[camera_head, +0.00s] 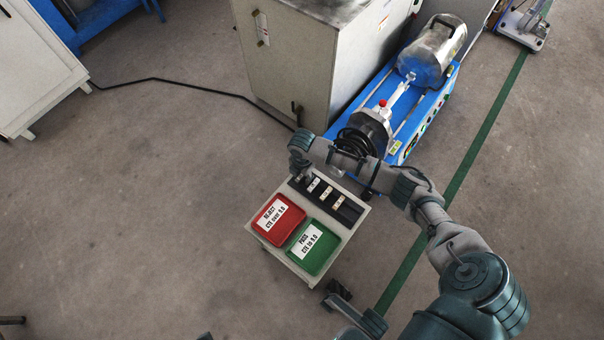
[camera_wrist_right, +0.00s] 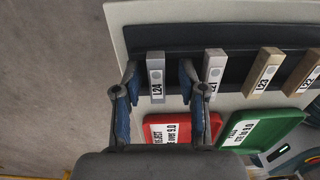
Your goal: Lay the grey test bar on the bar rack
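The dark bar rack (camera_head: 351,212) lies along the back of a small cart, and several labelled bars sit across it. In the right wrist view, a grey bar marked L24 (camera_wrist_right: 156,76) sits at the left end of the rack (camera_wrist_right: 190,38). My right gripper (camera_wrist_right: 157,82) is open, with one finger on each side of this bar and a visible gap to each. Another grey bar (camera_wrist_right: 214,68) is just right of the fingers. In the head view my right gripper (camera_head: 301,174) is over the rack's left end and hides that bar. My left gripper is not in view.
A red REJECT tray (camera_head: 275,220) and a green PASS tray (camera_head: 313,248) sit on the cart in front of the rack. Tan bars (camera_wrist_right: 264,70) stand farther right. A grey cabinet (camera_head: 290,60) and a blue machine (camera_head: 425,100) are behind. Floor left of the cart is clear.

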